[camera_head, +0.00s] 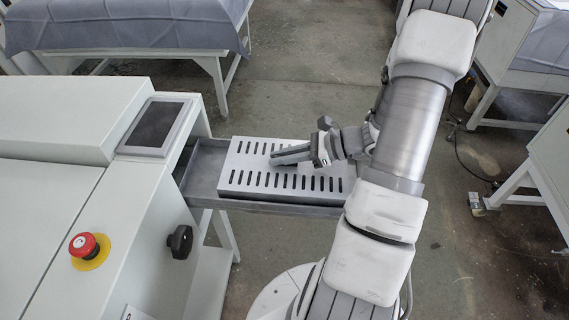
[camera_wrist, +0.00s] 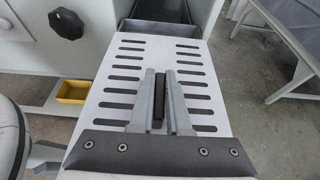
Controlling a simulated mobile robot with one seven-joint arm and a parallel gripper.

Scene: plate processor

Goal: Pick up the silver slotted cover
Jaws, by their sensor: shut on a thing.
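The silver slotted cover (camera_head: 250,168) is a flat metal plate with two rows of dark slots. It lies level over the grey pull-out tray (camera_head: 202,172) and leaves the tray's left end bare. I cannot tell whether it rests on the tray or is slightly raised. My gripper (camera_head: 276,158) reaches in from the right, low over the middle of the cover. In the wrist view the cover (camera_wrist: 125,60) fills the centre, and my gripper's fingers (camera_wrist: 160,80) close on a dark upright bar (camera_wrist: 158,100) at its middle. The bar's lower part is hidden between the fingers.
The white machine (camera_head: 130,210) stands left of the tray, with a dark screen (camera_head: 154,127), a red emergency button (camera_head: 84,243) and a black knob (camera_head: 180,242). A yellow bin (camera_wrist: 72,91) sits below. Cloth-covered tables stand behind; the floor beyond the tray is clear.

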